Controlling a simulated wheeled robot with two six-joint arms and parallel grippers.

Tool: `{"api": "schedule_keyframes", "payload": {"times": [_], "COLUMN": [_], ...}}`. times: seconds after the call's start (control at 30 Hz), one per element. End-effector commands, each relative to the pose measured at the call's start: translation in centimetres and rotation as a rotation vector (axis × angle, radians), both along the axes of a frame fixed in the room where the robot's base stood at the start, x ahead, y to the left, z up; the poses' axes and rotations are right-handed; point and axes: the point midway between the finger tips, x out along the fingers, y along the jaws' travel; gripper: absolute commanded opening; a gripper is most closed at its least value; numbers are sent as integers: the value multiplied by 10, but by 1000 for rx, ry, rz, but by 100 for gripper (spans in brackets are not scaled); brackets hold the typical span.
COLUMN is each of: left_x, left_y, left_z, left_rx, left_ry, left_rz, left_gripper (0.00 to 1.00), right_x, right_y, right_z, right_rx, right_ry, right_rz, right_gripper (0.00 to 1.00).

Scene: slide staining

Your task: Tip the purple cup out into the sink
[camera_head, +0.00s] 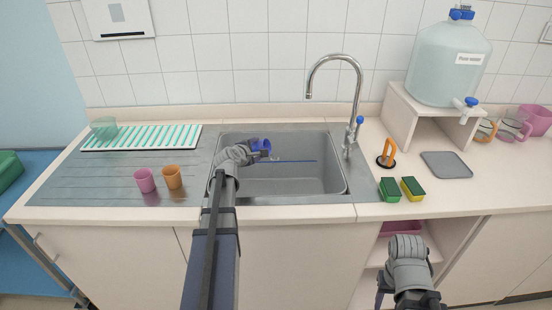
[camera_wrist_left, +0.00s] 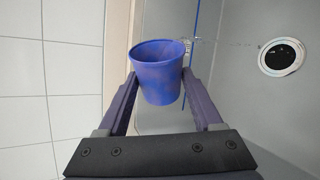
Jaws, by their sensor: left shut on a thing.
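The purple cup (camera_head: 261,145) is held over the sink (camera_head: 300,180), tilted on its side with its mouth towards the right. My left gripper (camera_head: 256,150) is shut on it. In the left wrist view the cup (camera_wrist_left: 157,78) sits between the two fingers, its rim away from the palm; only a sliver of its inside shows. Small pale marks show beside the rim, too faint to identify. The drain (camera_wrist_left: 281,57) lies in the grey basin. My right arm shows at the lower right, in front of the counter; its fingers are mostly hidden.
A pink cup (camera_head: 145,180) and an orange cup (camera_head: 173,177) stand on the drainboard left of the sink. A tall faucet (camera_head: 357,95) rises at the sink's back right. Two sponges (camera_head: 401,189) and a grey mat (camera_head: 447,165) lie to the right.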

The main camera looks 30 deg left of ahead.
Motion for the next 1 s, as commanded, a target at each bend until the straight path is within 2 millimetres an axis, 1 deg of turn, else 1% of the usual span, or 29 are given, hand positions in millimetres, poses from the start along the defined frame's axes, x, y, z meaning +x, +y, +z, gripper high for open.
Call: {"api": "schedule_keyframes", "payload": {"times": [0.67,1.0], "left_x": [0,1], "left_y": [-2,-10], "left_z": [5,8], "left_rx": [90,164], "left_ry": [16,30], "left_rz": [0,0], "left_gripper": [12,12], "right_x": [0,0], "right_y": [0,0], "right_z": [4,8], "right_rx": [0,0], "right_ry": [0,0], "right_rz": [0,0], "right_gripper": [49,49]}}
